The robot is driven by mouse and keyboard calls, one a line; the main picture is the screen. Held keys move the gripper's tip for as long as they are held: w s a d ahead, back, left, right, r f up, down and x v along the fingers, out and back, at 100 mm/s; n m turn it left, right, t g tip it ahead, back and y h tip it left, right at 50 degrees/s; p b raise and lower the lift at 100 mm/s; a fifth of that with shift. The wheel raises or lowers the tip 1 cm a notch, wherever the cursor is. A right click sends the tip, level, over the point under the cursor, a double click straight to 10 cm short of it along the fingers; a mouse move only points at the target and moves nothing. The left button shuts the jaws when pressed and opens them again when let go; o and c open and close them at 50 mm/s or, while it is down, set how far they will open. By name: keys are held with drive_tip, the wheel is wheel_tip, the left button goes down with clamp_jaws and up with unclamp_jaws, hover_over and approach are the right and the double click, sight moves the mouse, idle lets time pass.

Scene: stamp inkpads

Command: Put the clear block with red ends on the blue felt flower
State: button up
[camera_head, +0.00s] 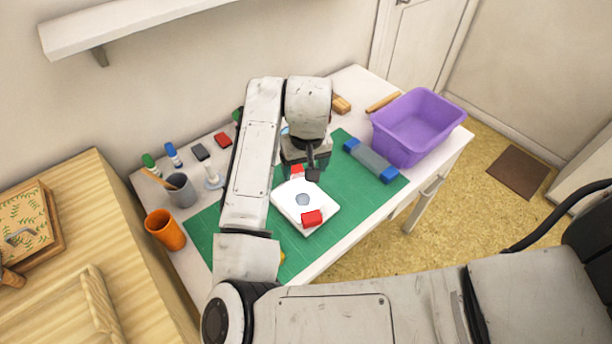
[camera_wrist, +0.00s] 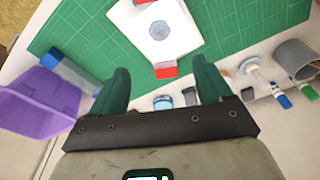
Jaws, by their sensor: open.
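The clear block shows by its red ends, the near one (camera_head: 312,218) and the far one (camera_head: 297,171); its clear middle is hard to make out. The blue felt flower (camera_head: 303,200) shows between the ends on a white square pad (camera_head: 326,206). In the wrist view the flower (camera_wrist: 161,31) again lies between the red ends (camera_wrist: 166,71). The block seems to lie across the pad over the flower; exact contact cannot be told. My gripper (camera_wrist: 162,82) is open and empty, its fingertips either side of one red end and apart from it.
A block with blue ends (camera_head: 370,160) lies on the green mat (camera_head: 347,192), right of the pad. A purple tub (camera_head: 417,125) stands at the table's right. An orange cup (camera_head: 165,231), a grey cup (camera_head: 182,190), markers and inkpads stand left.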

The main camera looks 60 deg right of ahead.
drive_tip(key=s+d+r+n+t+h, duration=0.1)
drive_tip(key=s+d+r+h, duration=0.2)
drive_tip(key=d, duration=0.5)
drive_tip(key=s+a+f+n+y, duration=0.2)
drive_tip(key=s+a+f+n, duration=0.1)
drive_tip(key=s+a+f, duration=0.4)
drive_tip(key=s+a+f+n+g+y, duration=0.1)
drive_tip(key=s+a+f+n+y, duration=0.1)
drive_tip(key=s+a+f, duration=0.5)
drive_tip(key=s+a+n, duration=0.1)
drive_tip(key=a, duration=0.5)
drive_tip(key=shift+s+f, duration=0.25)
drive_tip(key=shift+f, duration=0.15)
